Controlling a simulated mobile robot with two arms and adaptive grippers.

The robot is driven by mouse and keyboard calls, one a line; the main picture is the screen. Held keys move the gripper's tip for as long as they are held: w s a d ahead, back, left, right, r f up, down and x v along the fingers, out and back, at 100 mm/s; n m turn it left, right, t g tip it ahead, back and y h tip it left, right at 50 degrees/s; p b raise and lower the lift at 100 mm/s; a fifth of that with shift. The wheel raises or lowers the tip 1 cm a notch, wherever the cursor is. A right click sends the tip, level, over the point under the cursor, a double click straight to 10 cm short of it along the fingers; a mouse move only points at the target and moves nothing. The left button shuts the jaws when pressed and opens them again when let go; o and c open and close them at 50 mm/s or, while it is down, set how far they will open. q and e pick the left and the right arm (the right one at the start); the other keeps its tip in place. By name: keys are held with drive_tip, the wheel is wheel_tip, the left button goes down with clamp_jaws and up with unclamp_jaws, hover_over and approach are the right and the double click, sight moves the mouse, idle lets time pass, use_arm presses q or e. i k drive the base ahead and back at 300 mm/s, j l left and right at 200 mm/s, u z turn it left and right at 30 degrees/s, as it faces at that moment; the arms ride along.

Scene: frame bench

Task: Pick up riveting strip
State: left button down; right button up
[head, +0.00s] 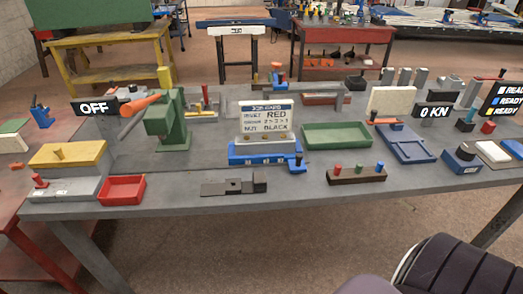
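A flat grey metal strip (230,187) lies near the front edge of the grey bench, left of the middle. It has a dark square patch on it and a darker, thicker block at its right end. It looks most like the riveting strip, but no label on it can be read. Nothing is touching it from above. Neither of my grippers shows in the head view.
A red tray (122,190) stands left of the strip, and a dark rack with coloured pegs (357,174) right of it. Behind are a blue fixture with a sign (265,150), a green press (167,125) and a green tray (337,136). Bare bench (200,165) surrounds the strip.

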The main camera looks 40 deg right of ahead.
sight(284, 143)
drive_tip(key=k+l, duration=0.15)
drive_tip(key=l, duration=0.2)
drive_tip(key=k+l+u, duration=0.1)
drive_tip(key=l, duration=0.3)
drive_tip(key=k+l, duration=0.15)
drive_tip(key=l, duration=0.2)
drive_tip(key=k+l+u, duration=0.1)
drive_tip(key=l, duration=0.25)
drive_tip(key=k+l, duration=0.2)
drive_tip(key=l, duration=0.15)
